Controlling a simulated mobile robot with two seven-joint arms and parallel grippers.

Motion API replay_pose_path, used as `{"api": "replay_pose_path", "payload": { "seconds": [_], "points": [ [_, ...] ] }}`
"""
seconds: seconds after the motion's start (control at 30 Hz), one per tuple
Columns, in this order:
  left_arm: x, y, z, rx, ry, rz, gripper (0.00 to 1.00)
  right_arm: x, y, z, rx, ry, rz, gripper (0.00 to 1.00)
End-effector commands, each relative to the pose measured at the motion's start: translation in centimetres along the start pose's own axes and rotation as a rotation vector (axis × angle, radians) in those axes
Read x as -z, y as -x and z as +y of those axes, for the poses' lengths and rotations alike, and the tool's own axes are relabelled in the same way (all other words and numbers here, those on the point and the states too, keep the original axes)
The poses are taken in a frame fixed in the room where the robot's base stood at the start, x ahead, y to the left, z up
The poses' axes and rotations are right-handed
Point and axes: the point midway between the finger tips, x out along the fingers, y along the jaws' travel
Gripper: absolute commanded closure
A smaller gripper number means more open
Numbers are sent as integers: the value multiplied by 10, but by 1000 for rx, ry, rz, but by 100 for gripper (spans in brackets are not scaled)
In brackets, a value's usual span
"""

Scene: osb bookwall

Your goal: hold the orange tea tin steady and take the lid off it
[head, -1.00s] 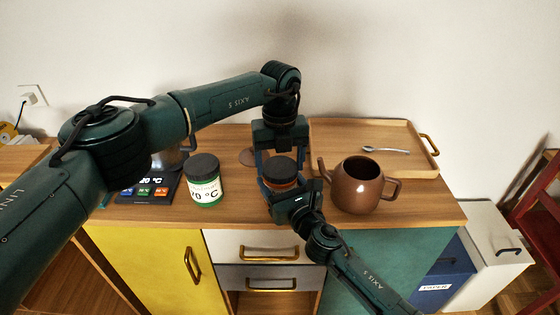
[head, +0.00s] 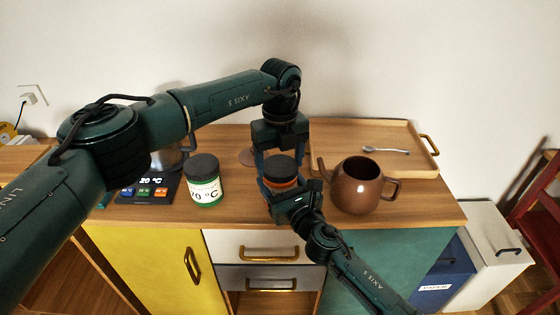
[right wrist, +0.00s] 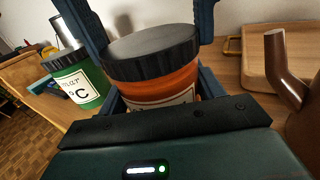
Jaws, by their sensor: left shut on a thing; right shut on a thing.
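The orange tea tin (head: 284,186) is upright over the sideboard top, with its dark ribbed lid (head: 279,167) on top. In the right wrist view the orange body (right wrist: 165,84) and the lid (right wrist: 152,48) show large and close. My left gripper (head: 280,168) reaches down from above, its two fingers on either side of the lid, shut on it. My right gripper (head: 287,192) comes in from the front, low down, and is shut on the tin's body. Its fingers and palm hide the lower part of the tin. I cannot tell whether the lid is loose.
A green-labelled jar (head: 205,183) with a dark lid stands left of the tin, beside a dark panel (head: 150,189). A brown teapot (head: 357,187) stands close on the right. Behind is a wooden tray (head: 340,134) with a spoon (head: 385,150). The sideboard's front edge is near.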

Motion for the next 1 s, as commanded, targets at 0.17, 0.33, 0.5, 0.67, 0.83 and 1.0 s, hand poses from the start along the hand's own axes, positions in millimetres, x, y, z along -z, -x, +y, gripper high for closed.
{"api": "replay_pose_path", "payload": {
  "seconds": [0.17, 0.33, 0.5, 0.67, 0.83, 1.0],
  "points": [
    [0, 7, 0, 1, 0, -1, 54, 1, 0, 0, 1, 0, 1, 97],
    [0, 13, 0, 2, 0, 0, 54, 1, 0, 0, 1, 0, 1, 97],
    [0, 18, 0, 1, 0, 0, 54, 1, 0, 0, 1, 1, 1, 97],
    [0, 18, 0, 1, 0, 1, 54, 1, 0, 0, 1, 1, 1, 97],
    [0, 19, 0, 1, 0, 0, 54, 1, 0, 0, 1, 1, 1, 97],
    [0, 32, 0, 2, 0, -1, 54, 1, 0, 0, 1, 1, 1, 97]
  ]
}}
